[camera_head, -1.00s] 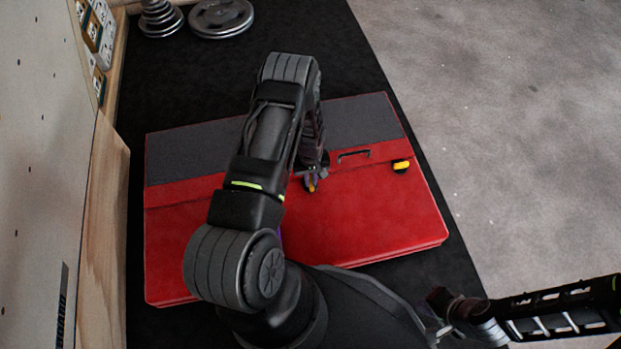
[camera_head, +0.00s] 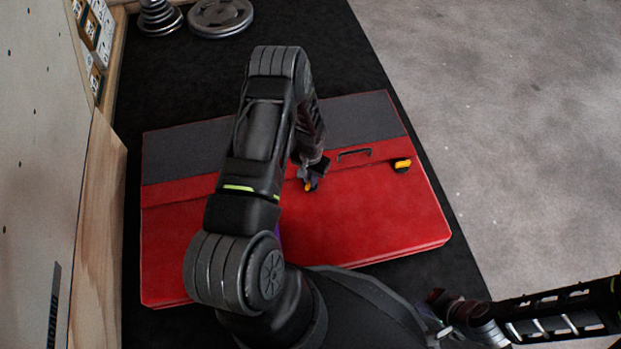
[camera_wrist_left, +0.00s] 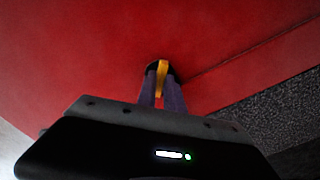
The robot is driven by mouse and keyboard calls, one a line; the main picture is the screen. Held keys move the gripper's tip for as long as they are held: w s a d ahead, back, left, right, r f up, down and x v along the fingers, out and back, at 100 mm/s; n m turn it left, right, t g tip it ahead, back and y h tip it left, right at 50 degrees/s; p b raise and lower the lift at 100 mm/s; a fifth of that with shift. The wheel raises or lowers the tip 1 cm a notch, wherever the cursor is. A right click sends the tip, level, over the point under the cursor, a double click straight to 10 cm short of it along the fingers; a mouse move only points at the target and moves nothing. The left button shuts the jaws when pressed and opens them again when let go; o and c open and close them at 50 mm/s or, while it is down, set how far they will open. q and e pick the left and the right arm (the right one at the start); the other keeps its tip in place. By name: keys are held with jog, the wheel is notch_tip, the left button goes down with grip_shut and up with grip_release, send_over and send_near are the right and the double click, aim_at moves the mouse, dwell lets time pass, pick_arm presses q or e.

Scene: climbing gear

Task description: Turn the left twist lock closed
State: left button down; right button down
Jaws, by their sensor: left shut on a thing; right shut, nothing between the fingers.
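A red case with a grey panel (camera_head: 370,215) lies flat on the black mat. My left gripper (camera_head: 309,184) is shut on a yellow twist lock on the case; the lock shows as a small yellow piece between the fingers in the left wrist view (camera_wrist_left: 161,72). The fingers hide much of it, and I cannot tell its exact angle. A second yellow twist lock (camera_head: 402,165) sits to the right on the case, with nothing touching it. My right gripper (camera_head: 436,298) is at the lower right, shut and empty, away from the case.
A black handle (camera_head: 354,153) is on the case between the two locks. Metal weight plates (camera_head: 220,16) and a stack of plates (camera_head: 159,16) stand at the back. A wooden board and wall (camera_head: 98,220) border the left. Bare floor is on the right.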

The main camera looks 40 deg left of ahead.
pick_arm(q)
jog(key=m+b, duration=0.1)
jog(key=m, duration=0.3)
jog(key=shift+m, duration=0.3)
jog(key=m, duration=0.4)
jog(key=shift+m+b, duration=0.3)
jog(key=shift+m, duration=0.1)
jog(key=c, duration=1.5)
grip_release()
jog(key=shift+o, duration=0.2)
notch_tip(320, 180, up, 8)
jog(key=p, duration=0.3)
